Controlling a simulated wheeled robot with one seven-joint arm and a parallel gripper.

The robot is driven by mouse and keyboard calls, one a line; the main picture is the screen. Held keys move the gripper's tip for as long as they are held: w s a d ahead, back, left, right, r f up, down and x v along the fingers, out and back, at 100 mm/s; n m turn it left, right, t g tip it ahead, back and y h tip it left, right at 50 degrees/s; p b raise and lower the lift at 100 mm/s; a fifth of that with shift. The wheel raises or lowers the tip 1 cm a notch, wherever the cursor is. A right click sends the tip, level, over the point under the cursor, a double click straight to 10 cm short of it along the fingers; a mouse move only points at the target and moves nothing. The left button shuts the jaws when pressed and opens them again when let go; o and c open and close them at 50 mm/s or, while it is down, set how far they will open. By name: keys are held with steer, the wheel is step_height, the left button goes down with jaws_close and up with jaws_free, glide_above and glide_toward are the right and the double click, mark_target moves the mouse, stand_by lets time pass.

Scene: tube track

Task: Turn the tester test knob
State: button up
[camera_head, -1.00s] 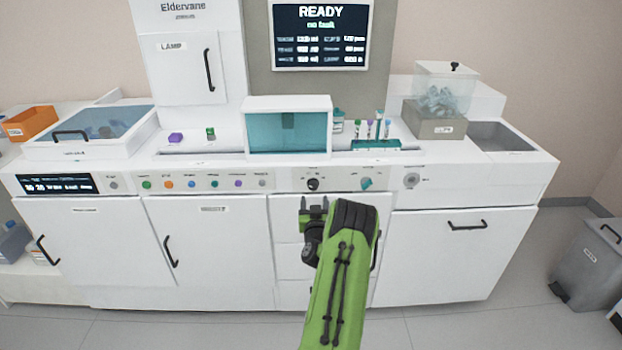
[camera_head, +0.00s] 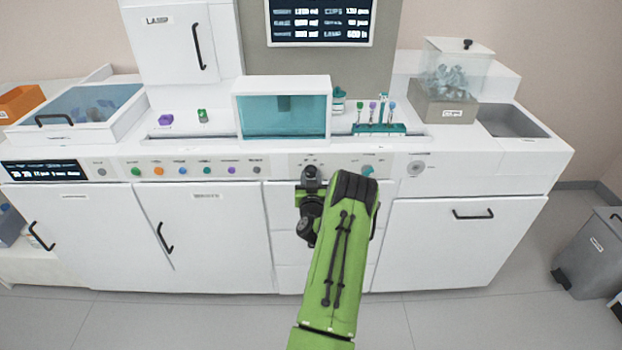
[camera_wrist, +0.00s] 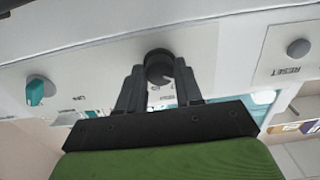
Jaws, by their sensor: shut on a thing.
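A round black knob (camera_wrist: 157,62) with a pale pointer mark sits on the white front panel, with small labels around it. I take it to be the tester test knob. My gripper (camera_wrist: 160,76) has one dark finger on each side of the knob and is shut on it. In the head view my gripper (camera_head: 311,186) is at the panel just below the counter edge and mostly hides the knob. A teal knob (camera_head: 368,170) is to its right on the same panel. It also shows at the left of the wrist view (camera_wrist: 40,90).
A teal-fronted box (camera_head: 284,108) and a tube rack (camera_head: 378,129) stand on the counter above. Drawers and cupboard doors (camera_head: 212,240) are below.

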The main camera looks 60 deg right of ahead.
steer(key=shift+c, duration=0.5)
steer(key=shift+m, duration=0.4)
steer(key=m, duration=0.2)
steer(key=shift+m+b, duration=0.3)
steer(key=shift+m, duration=2.2)
steer(key=shift+r, duration=0.1)
steer(key=o, duration=1)
